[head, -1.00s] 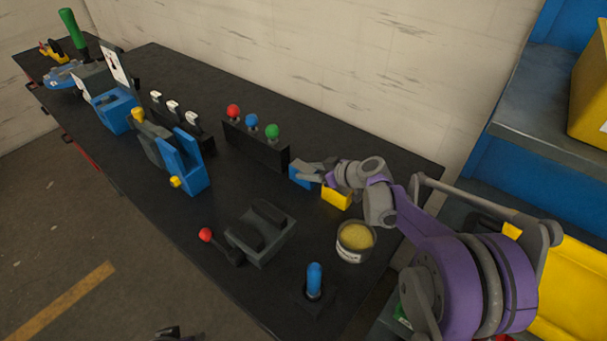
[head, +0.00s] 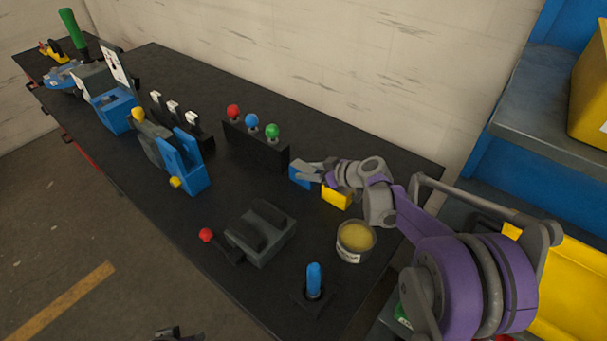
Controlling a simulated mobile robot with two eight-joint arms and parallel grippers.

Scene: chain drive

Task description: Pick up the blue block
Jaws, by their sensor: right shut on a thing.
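The blue block (head: 298,178) is on the right half of the black table, beside the panel with the coloured knobs. My right gripper (head: 305,173) is shut on it from the right, and its fingers cover part of the block's top. I cannot tell whether the block touches the table or is just above it. A yellow block (head: 336,197) lies close by, under my right wrist. A small dark part at the bottom edge may belong to my left arm, but the left gripper does not show clearly.
A panel with red, blue and green knobs (head: 257,148) stands behind the block. A tin with yellow contents (head: 355,240), a grey pedal-like device (head: 262,236) and a blue-handled stick (head: 313,282) stand in front. Bare tabletop lies left of the block.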

